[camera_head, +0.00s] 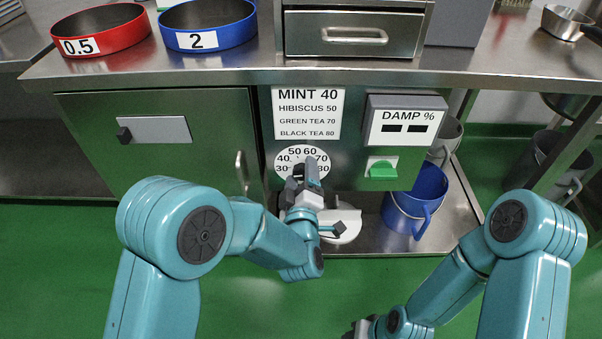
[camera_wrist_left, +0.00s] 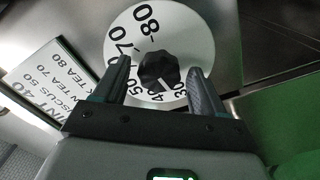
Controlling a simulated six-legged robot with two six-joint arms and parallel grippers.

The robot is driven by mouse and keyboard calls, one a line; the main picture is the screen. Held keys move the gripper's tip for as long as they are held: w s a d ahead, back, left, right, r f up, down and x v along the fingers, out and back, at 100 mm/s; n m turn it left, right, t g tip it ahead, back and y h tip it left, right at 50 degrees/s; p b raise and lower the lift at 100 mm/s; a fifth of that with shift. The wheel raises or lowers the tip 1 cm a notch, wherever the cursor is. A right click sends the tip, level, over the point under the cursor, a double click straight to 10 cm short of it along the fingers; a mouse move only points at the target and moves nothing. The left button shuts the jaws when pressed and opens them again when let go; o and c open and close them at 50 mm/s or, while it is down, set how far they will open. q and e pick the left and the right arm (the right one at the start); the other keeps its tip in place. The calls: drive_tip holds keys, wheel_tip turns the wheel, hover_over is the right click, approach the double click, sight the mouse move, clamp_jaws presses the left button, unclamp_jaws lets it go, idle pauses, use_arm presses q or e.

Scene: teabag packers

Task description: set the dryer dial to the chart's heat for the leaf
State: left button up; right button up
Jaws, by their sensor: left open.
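The white dial plate (camera_head: 318,153) is on the cabinet front, with numbers 30 to 80 around it. In the left wrist view the dial plate (camera_wrist_left: 190,40) surrounds a black knob (camera_wrist_left: 157,70). A small pale mark on the knob appears near the 40 and 30 side; its exact reading is unclear. My left gripper (camera_head: 306,172) is in front of the dial, open, its fingers on either side of the knob in the wrist view; contact is unclear. The chart (camera_head: 308,113) reads mint 40, hibiscus 50, green tea 70, black tea 80. My right gripper (camera_head: 356,331) is partly cut off at the bottom.
A damp meter (camera_head: 405,116) showing two dashes and a green switch (camera_head: 381,170) are right of the dial. A blue bucket (camera_head: 429,184) stands on the low shelf. Red (camera_head: 105,38) and blue (camera_head: 208,34) trays labelled 0.5 and 2 sit on the counter.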

use_arm(q)
drive_tip(key=shift+s+r, duration=0.1)
drive_tip(key=shift+c, duration=1)
drive_tip(key=c, duration=0.9)
drive_tip(key=shift+o, duration=0.2)
drive_tip(key=shift+m, duration=0.3)
drive_tip(key=shift+m+b, duration=0.3)
drive_tip(key=shift+m, duration=1.3)
drive_tip(key=shift+m+b, duration=0.35)
drive_tip(key=shift+m, duration=1.55)
drive_tip(key=shift+r, duration=0.1)
